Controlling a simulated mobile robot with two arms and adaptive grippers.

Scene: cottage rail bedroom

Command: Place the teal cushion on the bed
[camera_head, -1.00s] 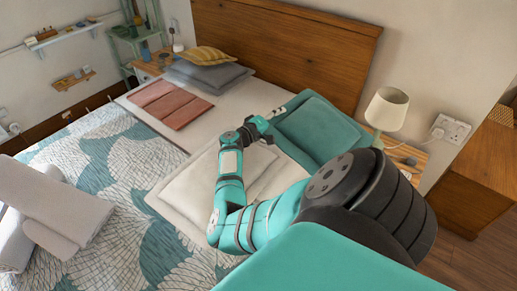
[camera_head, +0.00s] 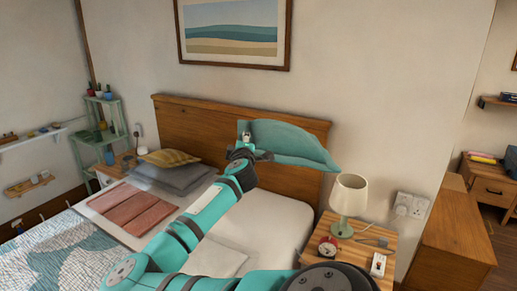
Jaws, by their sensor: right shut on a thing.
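The teal cushion (camera_head: 295,142) is up in the air in front of the wooden headboard, above the right side of the bed. My right gripper (camera_head: 246,140) is shut on its left end. The cushion is tilted and seen nearly edge-on. The bed (camera_head: 285,215) lies below it, with a bare white area under the cushion. My right arm crosses the bed and hides part of it. My left gripper is not in view.
Grey and yellow pillows (camera_head: 170,157) and a folded pink cloth (camera_head: 130,207) lie on the bed's left side. A lamp (camera_head: 350,195) and a red clock (camera_head: 328,247) stand on the right nightstand. A framed picture (camera_head: 235,32) hangs above the headboard (camera_head: 200,130).

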